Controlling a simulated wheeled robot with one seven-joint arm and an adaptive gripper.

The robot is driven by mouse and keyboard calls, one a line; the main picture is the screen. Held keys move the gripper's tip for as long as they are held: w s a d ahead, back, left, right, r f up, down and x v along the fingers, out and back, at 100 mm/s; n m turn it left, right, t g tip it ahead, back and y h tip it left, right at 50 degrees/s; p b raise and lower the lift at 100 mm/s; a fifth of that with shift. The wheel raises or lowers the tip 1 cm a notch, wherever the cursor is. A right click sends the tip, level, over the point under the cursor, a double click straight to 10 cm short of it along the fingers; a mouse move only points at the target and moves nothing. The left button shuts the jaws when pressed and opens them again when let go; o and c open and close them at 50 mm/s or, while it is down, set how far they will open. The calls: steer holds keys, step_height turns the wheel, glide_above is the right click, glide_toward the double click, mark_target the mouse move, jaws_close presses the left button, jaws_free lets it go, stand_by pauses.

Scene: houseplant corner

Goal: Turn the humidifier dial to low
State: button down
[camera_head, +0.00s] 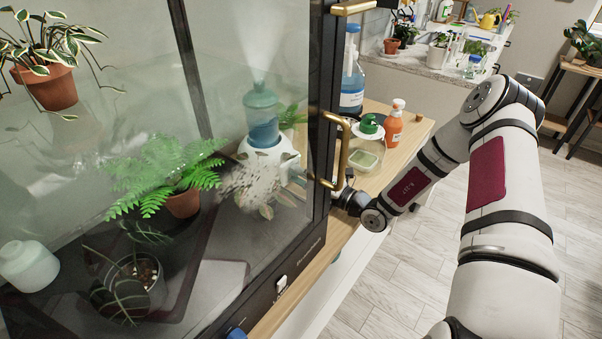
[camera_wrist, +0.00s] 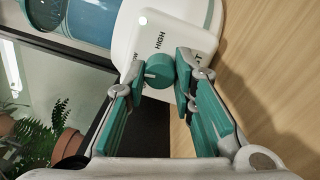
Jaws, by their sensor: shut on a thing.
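The humidifier (camera_head: 262,130) has a blue tank and a white base and shows through the cabinet glass in the head view, with mist rising above it. In the wrist view its white control panel (camera_wrist: 178,32) carries a teal round dial (camera_wrist: 158,68). HIGH is printed above the dial, and a partly hidden label ending in OW is at its left. A small pale mark shows on the dial's left side; its exact setting is hard to read. My gripper (camera_wrist: 158,80) has its teal fingers on both sides of the dial, shut on it. The cabinet frame hides the fingertips in the head view.
The glass cabinet (camera_head: 325,120) with a brass handle (camera_head: 343,152) stands close beside my arm. An orange bottle (camera_head: 394,124), a blue spray bottle (camera_head: 352,85) and a green-lidded container (camera_head: 369,127) are on the wooden top. Potted plants (camera_head: 183,200) show through the glass.

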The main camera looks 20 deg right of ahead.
steer(key=shift+m, duration=0.9)
steer(key=shift+f, duration=0.1)
steer(key=c, duration=1.3)
jaws_free()
steer(key=shift+c, duration=0.2)
steer(key=shift+d, duration=0.1)
steer(key=v, duration=1.2)
steer(key=shift+s, duration=0.1)
